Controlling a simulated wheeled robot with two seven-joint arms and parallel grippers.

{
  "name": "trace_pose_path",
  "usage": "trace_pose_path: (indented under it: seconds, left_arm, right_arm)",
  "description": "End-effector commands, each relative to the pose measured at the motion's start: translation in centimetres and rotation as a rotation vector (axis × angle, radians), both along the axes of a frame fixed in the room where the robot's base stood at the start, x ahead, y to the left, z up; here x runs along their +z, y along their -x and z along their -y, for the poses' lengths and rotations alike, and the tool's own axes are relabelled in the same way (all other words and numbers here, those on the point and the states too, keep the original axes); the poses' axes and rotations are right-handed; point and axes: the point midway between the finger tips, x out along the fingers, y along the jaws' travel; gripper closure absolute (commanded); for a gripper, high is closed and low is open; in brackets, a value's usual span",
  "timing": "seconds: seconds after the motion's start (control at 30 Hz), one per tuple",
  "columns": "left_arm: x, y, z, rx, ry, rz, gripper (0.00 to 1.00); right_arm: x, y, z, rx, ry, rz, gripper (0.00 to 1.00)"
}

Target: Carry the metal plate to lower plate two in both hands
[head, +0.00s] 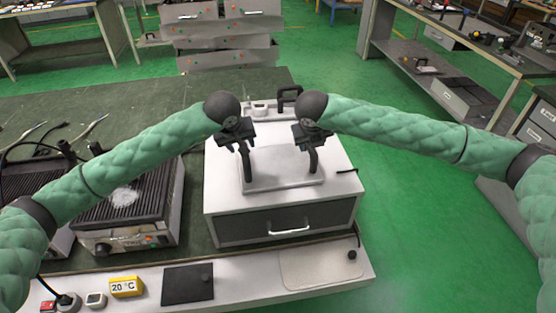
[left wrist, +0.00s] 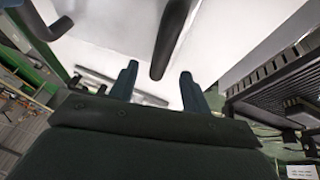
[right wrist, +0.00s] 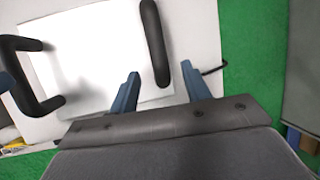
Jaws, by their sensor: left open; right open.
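The metal plate (head: 282,176) is a flat pale plate lying on top of a white box. It has two upright black handles, a left one (head: 246,166) and a right one (head: 313,162). My left gripper (head: 241,146) is open above the left handle; in the left wrist view that handle (left wrist: 170,40) lies ahead, between the line of the fingers (left wrist: 158,85). My right gripper (head: 311,143) is open above the right handle; in the right wrist view that handle (right wrist: 154,45) lies ahead, between the fingers (right wrist: 160,85). Ribbed dark lower plates (head: 145,190) lie to the left; which is number two, I cannot tell.
The white box (head: 225,205) has a dark drawer front with a handle (head: 289,229). A yellow 20 °C display (head: 126,287) and a dark square pad (head: 187,284) are on the table's front edge. Several cables (head: 75,132) lie at the back left.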

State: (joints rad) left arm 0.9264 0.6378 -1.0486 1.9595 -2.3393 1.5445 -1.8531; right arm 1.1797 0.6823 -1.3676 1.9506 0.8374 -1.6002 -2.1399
Motion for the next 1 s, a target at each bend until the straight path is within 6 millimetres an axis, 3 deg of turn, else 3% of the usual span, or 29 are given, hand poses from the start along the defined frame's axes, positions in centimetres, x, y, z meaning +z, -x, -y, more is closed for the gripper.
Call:
trace_pose_path:
  seconds: [0.27, 0.7, 1.0]
  left_arm:
    - [-0.6, -0.3, 0.1, 0.001, 0.003, -0.001, 0.52]
    - [-5.7, -2.5, 0.7, 0.002, 0.004, -0.003, 0.52]
    - [-7.1, -3.1, 0.9, 0.002, 0.003, -0.002, 0.52]
  right_arm:
    - [-0.6, -0.2, 0.1, 0.000, 0.000, -0.001, 0.52]
    - [-5.6, -2.5, 0.7, -0.001, 0.001, -0.001, 0.52]
    - [-7.0, -3.1, 0.9, 0.000, 0.000, 0.000, 0.52]
